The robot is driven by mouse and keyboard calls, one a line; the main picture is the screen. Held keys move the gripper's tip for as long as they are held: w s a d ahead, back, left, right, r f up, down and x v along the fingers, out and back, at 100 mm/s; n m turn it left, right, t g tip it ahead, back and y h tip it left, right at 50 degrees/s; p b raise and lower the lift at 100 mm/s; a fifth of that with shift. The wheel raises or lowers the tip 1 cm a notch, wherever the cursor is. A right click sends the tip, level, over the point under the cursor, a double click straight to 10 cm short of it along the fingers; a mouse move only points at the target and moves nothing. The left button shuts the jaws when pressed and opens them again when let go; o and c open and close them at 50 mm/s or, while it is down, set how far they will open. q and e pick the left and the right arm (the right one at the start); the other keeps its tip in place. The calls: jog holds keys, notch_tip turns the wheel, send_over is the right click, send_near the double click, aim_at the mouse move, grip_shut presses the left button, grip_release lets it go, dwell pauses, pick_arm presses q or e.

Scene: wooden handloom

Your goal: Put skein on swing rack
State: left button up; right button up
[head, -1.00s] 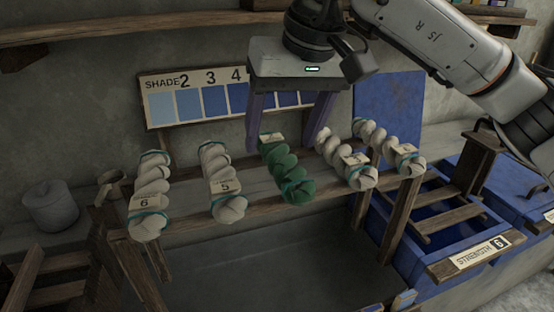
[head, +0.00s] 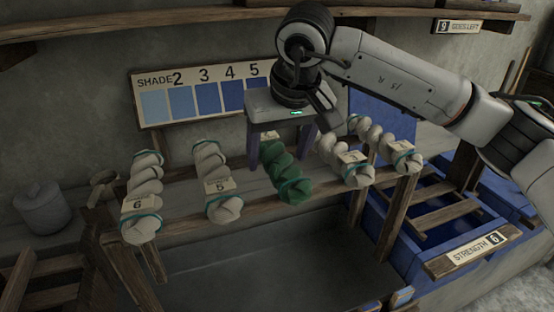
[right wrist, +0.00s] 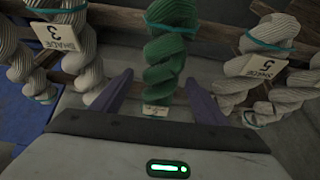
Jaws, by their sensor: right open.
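A green twisted skein (head: 287,180) with a teal tie hangs over the middle of a wooden rack (head: 190,230), between pale skeins. My right gripper (head: 280,158) is open at the skein's upper part, with one dark purple finger on each side of it. In the right wrist view the green skein (right wrist: 167,50) lies between the open fingers (right wrist: 158,78), and its tag is close to the palm. Whether the fingers touch it cannot be told. I cannot tell which structure is the swing rack. My left gripper is not in view.
Pale skeins hang close on both sides, one tagged 5 (head: 215,182) and one tagged 6 (head: 144,198). A shade board (head: 195,95) is on the wall behind. A blue vat (head: 440,215) with a "Strength 6" sign stands at right. A grey trough (head: 270,270) lies below.

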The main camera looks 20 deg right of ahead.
jog(key=c, duration=1.3)
